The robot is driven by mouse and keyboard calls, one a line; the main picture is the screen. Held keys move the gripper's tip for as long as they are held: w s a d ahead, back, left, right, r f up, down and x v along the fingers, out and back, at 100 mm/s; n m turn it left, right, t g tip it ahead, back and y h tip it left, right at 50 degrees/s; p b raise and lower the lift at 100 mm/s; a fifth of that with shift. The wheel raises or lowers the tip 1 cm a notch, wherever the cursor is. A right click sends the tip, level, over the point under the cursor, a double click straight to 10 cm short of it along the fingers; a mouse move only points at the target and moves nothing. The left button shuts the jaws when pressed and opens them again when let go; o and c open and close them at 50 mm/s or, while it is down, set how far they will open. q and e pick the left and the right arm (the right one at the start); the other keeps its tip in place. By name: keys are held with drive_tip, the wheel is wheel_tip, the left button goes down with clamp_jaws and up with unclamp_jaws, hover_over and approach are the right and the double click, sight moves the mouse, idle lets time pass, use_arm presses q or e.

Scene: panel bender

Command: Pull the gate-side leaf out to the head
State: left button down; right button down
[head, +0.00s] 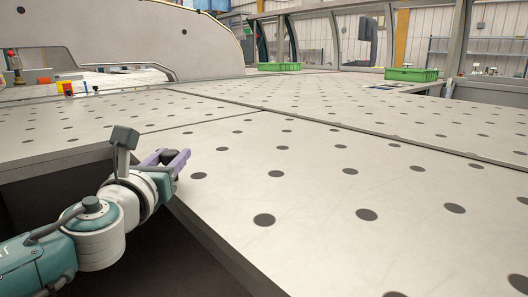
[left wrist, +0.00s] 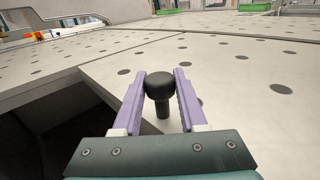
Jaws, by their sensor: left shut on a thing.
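A pale grey leaf (head: 315,196) with dark round spots fills the near right of the head view. It also shows in the left wrist view (left wrist: 215,100). A black round-topped knob (left wrist: 160,86) stands upright at the leaf's left edge. My left gripper (head: 174,154) has its purple fingers on either side of the knob and is shut on it. In the left wrist view the fingers (left wrist: 160,84) flank the knob's head, and its stem shows below. My right gripper is not in view.
A dark opening (head: 110,260) lies left of the leaf, below another spotted panel (head: 60,130). Thin seams part the panels. Green crates (head: 411,75) stand at the far side. A large grey machine housing (head: 130,42) rises at the back left. The leaf's top is clear.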

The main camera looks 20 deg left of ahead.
use_arm(q)
drive_tip(key=shift+s, duration=0.15)
drive_tip(key=shift+c, duration=2.2)
unclamp_jaws()
drive_tip(key=p+v, duration=0.1)
drive_tip(key=v, duration=0.8)
drive_tip(key=shift+s, duration=0.4)
drive_tip(key=shift+d, duration=0.15)
